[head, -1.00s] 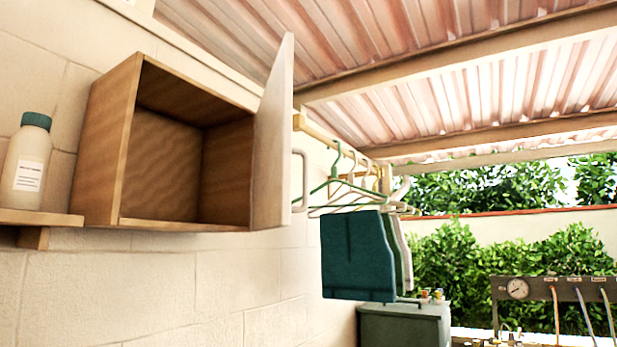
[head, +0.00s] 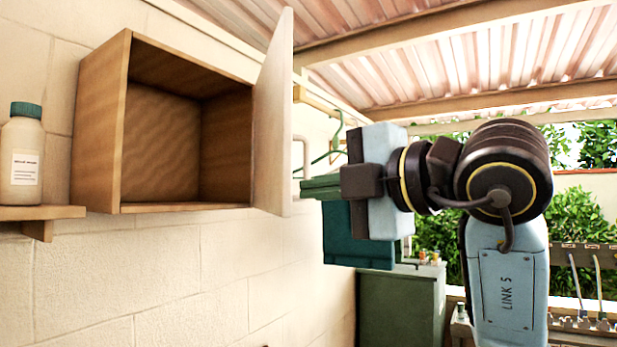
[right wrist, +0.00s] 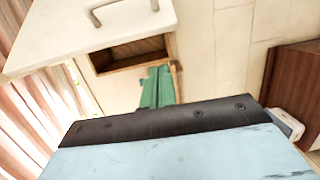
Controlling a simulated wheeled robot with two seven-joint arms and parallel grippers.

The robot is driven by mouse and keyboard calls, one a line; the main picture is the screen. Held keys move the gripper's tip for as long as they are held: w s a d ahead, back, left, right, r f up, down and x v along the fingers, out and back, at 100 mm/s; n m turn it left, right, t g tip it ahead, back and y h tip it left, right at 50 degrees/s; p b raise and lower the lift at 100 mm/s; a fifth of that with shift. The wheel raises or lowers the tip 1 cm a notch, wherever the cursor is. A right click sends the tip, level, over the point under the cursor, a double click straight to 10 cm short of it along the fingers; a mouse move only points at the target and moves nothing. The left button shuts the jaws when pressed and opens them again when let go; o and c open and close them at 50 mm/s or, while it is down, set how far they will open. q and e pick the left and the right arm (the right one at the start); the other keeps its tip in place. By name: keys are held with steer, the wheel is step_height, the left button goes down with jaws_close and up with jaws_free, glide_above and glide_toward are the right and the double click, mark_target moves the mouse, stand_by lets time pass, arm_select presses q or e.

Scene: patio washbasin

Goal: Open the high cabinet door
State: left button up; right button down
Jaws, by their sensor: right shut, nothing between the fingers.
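The high wooden cabinet (head: 160,140) is on the wall, and its inside is empty. Its white door (head: 272,120) is swung out from the right side and stands wide open. The door handle (head: 301,165), a pale bar, is on the door's outer face. My right gripper (head: 306,188) is just right of the door, beside the lower end of the handle and apart from it or barely near; contact cannot be told. Its green fingers are shut and empty. In the right wrist view the fingers (right wrist: 157,88) point toward the cabinet (right wrist: 125,54), with the door (right wrist: 75,40) and handle (right wrist: 120,8) at upper left.
A bottle with a green cap (head: 22,155) stands on a wooden shelf (head: 60,212) left of the cabinet. A dark green cabinet (head: 400,305) stands below. The wall below the high cabinet is clear.

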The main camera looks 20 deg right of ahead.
mark_target(284, 174)
steer(key=shift+m+t+h, duration=0.6)
steer(key=w+p, duration=0.1)
steer(key=w, duration=0.1)
steer(key=w+a+r+p, duration=0.1)
steer(key=w, duration=0.2)
steer(key=w+a+r+p, duration=0.1)
steer(key=w, duration=0.1)
steer(key=shift+w+a+r+p, duration=0.1)
steer(key=shift+w+a+p, duration=0.15)
steer(key=shift+p, duration=0.15)
steer(key=d, duration=0.1)
steer(key=d+p, duration=0.1)
steer(key=d, duration=0.2)
steer(key=shift+w, duration=0.25)
